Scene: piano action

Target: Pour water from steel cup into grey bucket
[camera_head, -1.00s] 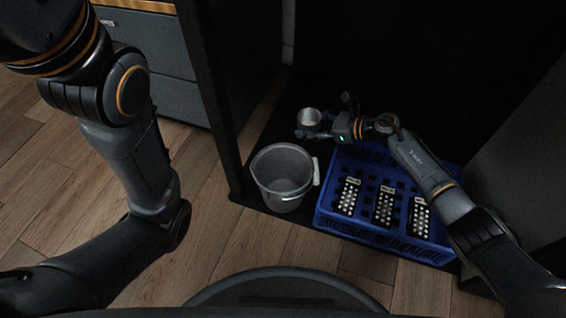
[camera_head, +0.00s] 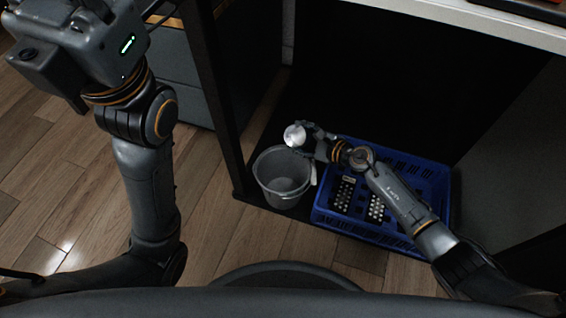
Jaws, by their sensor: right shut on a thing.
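The steel cup (camera_head: 294,135) is held above the rear rim of the grey bucket (camera_head: 281,196). The cup looks tilted, with a bright round face toward me. I cannot see any water in it or a stream from it. My right gripper (camera_head: 306,141) is shut on the cup from its right side. The bucket stands upright on the dark floor panel; its inside shows grey and I cannot make out any water. My left gripper's body (camera_head: 105,45) is high at the left, and its fingers are outside the picture.
A blue crate (camera_head: 413,170) with black-and-white items in it stands right of the bucket, under my right arm. A dark upright post (camera_head: 222,110) stands left of the bucket. A pale tabletop edge (camera_head: 480,22) crosses the upper right. Wooden floor at left is clear.

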